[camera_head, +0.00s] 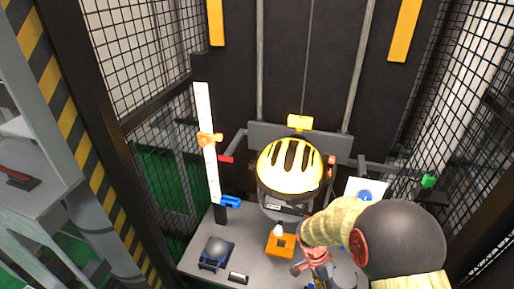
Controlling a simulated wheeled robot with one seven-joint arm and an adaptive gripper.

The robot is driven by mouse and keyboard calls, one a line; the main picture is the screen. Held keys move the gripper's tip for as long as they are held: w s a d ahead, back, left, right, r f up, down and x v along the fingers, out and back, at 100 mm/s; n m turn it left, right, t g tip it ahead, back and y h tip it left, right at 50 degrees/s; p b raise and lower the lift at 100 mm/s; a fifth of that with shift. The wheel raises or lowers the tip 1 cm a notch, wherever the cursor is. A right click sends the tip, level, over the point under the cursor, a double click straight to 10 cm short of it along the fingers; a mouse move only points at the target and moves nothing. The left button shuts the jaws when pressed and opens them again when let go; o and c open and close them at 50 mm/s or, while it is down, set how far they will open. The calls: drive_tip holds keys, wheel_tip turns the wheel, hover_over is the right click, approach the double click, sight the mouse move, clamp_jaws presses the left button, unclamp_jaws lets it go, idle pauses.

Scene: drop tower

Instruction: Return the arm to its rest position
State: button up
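My arm (335,222) reaches in from the lower right, in a cream sleeve with a large dark rounded joint (405,237). It is bent, with its end pointing down over the grey table (190,262). My gripper (314,275) is at the bottom of the view, just right of an orange block (281,245). Its fingers are small and partly hidden, so I cannot see whether they are apart or hold anything.
A yellow slotted dome (290,166) stands at the table's back. A white upright scale (206,145) carries an orange clamp. Mesh walls enclose both sides.

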drive_tip(key=s+a+r+n+t+y+p, duration=0.1)
drive_tip(key=s+r+n+t, duration=0.2)
drive_tip(key=r, duration=1)
drive_tip(key=s+a+r+n+t+y+p, duration=0.1)
drive_tip(key=s+r+n, duration=0.3)
drive_tip(key=r, duration=1)
drive_tip(key=s+a+r+n+t+y+p, duration=0.1)
drive_tip(key=s+a+r+n+t+p, duration=0.1)
drive_tip(key=r+n, duration=0.5)
wheel_tip(320, 180, up, 6)
drive_tip(key=s+t, duration=0.1)
drive_tip(key=t, duration=0.1)
drive_tip(key=shift+s+a+r+t+y+p, duration=0.2)
drive_tip(key=shift+s+t+y+p, duration=0.1)
